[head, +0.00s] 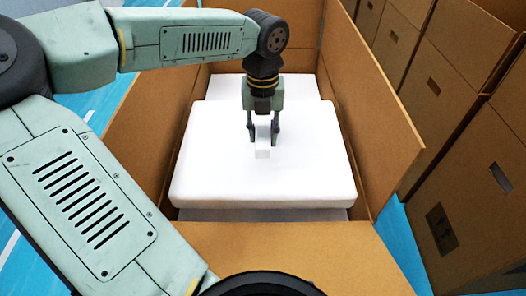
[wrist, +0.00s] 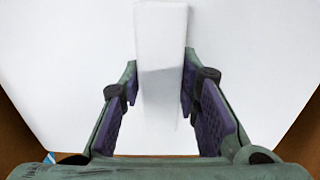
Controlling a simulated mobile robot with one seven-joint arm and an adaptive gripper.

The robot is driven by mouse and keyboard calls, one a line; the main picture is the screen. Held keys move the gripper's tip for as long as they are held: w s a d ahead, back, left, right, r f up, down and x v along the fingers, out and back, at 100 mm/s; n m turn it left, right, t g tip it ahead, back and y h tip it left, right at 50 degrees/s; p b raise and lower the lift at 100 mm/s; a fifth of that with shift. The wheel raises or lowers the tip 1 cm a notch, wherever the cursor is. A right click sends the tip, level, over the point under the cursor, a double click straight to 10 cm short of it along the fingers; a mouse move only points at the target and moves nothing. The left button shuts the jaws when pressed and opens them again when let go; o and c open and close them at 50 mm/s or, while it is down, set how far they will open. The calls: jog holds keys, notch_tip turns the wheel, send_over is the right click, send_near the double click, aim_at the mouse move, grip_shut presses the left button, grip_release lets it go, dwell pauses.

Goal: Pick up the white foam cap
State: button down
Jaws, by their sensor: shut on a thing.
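The white foam cap (head: 215,165) is a thick, broad slab with rounded edges inside an open cardboard box. A small raised white block (head: 262,153) stands at its middle; in the wrist view this block (wrist: 161,38) is a narrow upright bar between the fingers. My gripper (head: 262,138) points down over the cap, its two fingers closed on the sides of the block; they also show in the wrist view (wrist: 160,88). The cap's surface (wrist: 70,70) fills most of the wrist view. I cannot tell whether the cap is raised off what lies below.
The cardboard box (head: 150,125) has flaps spread outward; its walls stand close to the cap's left and right sides. More white material (head: 265,214) shows below the cap's near edge. The blue floor (head: 405,255) shows between.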

notch_tip(320, 180, up, 18)
jog(key=shift+b, duration=0.3)
notch_tip(320, 180, up, 10)
jog(key=p, duration=0.9)
jog(key=shift+w, duration=0.1)
